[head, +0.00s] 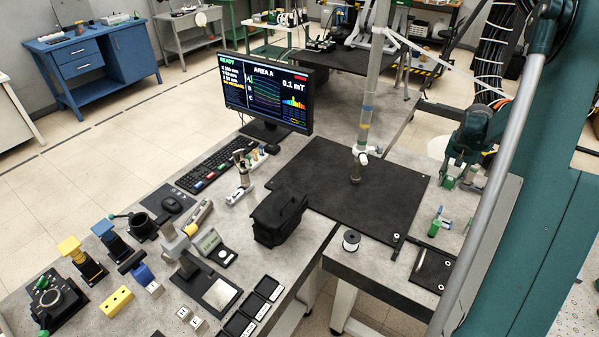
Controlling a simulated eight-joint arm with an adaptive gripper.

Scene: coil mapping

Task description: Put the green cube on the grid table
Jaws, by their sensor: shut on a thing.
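My gripper (461,176) hangs at the right of the head view, over the right end of the grey bench, with its fingers pointing down. It is shut on a small green block, which I take to be the green cube (448,183); the fingers hide part of it. The grid table, as far as I can tell, is the dark square board (318,187) on the bench to the left of my gripper. Its grid lines are too faint to make out. The gripper and block are to the right of the board, and their height above the bench is unclear.
A pale upright tube (364,125) stands over the board. Small green and blue parts (439,222) lie right of the board, with a spool (351,240) at its front edge. Much of the board is bare.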

